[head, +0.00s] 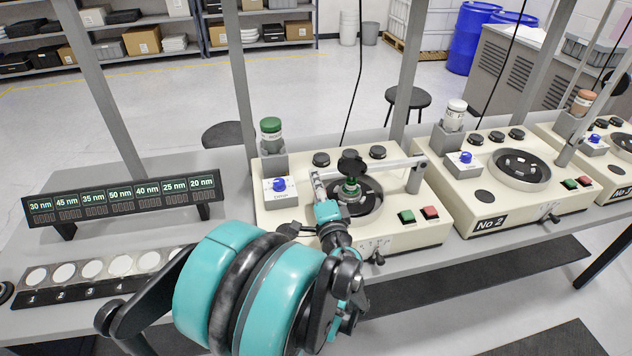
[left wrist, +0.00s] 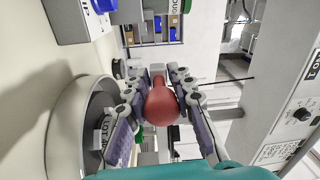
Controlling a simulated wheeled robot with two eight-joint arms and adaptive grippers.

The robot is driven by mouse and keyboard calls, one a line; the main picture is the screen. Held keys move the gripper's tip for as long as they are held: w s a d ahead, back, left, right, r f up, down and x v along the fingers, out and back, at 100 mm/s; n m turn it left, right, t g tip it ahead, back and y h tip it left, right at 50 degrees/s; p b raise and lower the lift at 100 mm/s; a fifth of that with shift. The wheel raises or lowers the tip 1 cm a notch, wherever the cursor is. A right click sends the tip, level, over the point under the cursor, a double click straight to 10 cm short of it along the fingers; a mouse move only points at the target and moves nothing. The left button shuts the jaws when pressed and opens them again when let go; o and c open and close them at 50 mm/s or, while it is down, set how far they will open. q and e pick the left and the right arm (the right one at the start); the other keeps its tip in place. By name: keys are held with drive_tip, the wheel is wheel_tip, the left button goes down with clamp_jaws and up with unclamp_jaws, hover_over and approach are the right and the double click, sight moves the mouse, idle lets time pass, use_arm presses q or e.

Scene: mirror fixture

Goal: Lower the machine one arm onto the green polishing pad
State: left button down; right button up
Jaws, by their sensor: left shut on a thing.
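The machine one arm (head: 392,163) is a pale bar running left from a grey post on the first beige machine (head: 268,218). A black knob (head: 351,164) sits on it above a small green-banded holder (head: 351,187). The holder is over the dark round plate (head: 371,198); whether it touches is unclear. No green pad surface can be made out. My left gripper (head: 320,184) is at the arm's left end. In the left wrist view my left gripper (left wrist: 157,97) is shut on a red rounded handle (left wrist: 161,106). My right gripper is not in view.
A green-capped bottle (head: 271,133) and a blue-knob box (head: 280,191) stand left of the arm. Machine No 2 (head: 480,208) is to the right. A labelled display (head: 123,198) and a tray of white discs (head: 93,280) lie left on the bench.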

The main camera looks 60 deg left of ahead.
use_arm(q)
drive_tip(key=shift+w, duration=0.1)
drive_tip(key=c, duration=1.3)
unclamp_jaws()
drive_tip(key=v, duration=0.7)
drive_tip(key=shift+d, duration=0.25)
drive_tip(key=shift+f, duration=0.1)
